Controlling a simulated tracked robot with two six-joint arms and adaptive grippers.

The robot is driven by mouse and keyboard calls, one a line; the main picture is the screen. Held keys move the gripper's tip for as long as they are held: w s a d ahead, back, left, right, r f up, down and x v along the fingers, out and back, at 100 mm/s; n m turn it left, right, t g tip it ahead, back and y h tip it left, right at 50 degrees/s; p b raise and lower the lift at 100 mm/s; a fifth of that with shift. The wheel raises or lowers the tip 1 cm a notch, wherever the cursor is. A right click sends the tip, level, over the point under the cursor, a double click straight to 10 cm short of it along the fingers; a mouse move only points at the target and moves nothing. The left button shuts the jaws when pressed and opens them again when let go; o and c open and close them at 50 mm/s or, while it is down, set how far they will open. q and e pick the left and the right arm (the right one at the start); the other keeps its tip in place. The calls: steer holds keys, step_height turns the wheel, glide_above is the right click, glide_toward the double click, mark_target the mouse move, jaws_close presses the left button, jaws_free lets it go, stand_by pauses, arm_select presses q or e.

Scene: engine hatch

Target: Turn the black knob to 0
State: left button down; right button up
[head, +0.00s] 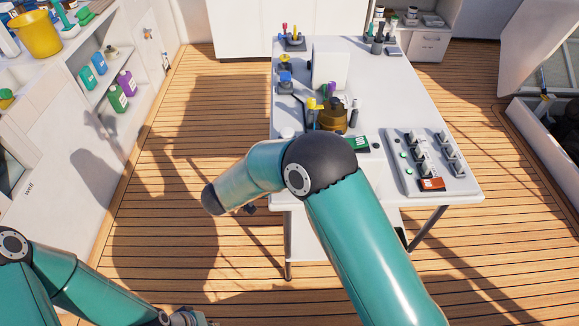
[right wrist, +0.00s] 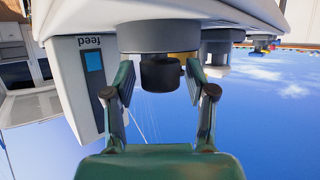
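A black knob (right wrist: 160,73) shows in the right wrist view, on a round grey base (right wrist: 160,38) under a white body. My right gripper (right wrist: 160,80) is open, one finger on each side of the knob, with gaps between. The knob's markings and its 0 are not visible. I cannot pick out the knob in the head view. There my right arm reaches leftward over the table's front edge, its gripper mostly hidden. My left gripper (head: 190,318) is low at the bottom edge, partly cut off, and its fingers cannot be made out.
A white table (head: 385,95) carries a switch panel (head: 398,150), a brown pot (head: 332,119) and several small items. White shelves (head: 110,95) with bottles and a yellow bucket (head: 38,35) stand at left. An open hatch (head: 550,110) is at right. A "feed" label (right wrist: 89,42) appears upside down.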

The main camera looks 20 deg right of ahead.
steer(key=shift+a, duration=0.15)
steer(key=v, duration=0.7)
steer(key=shift+s+a, duration=0.1)
steer(key=shift+a, duration=0.05)
stand_by(0.5)
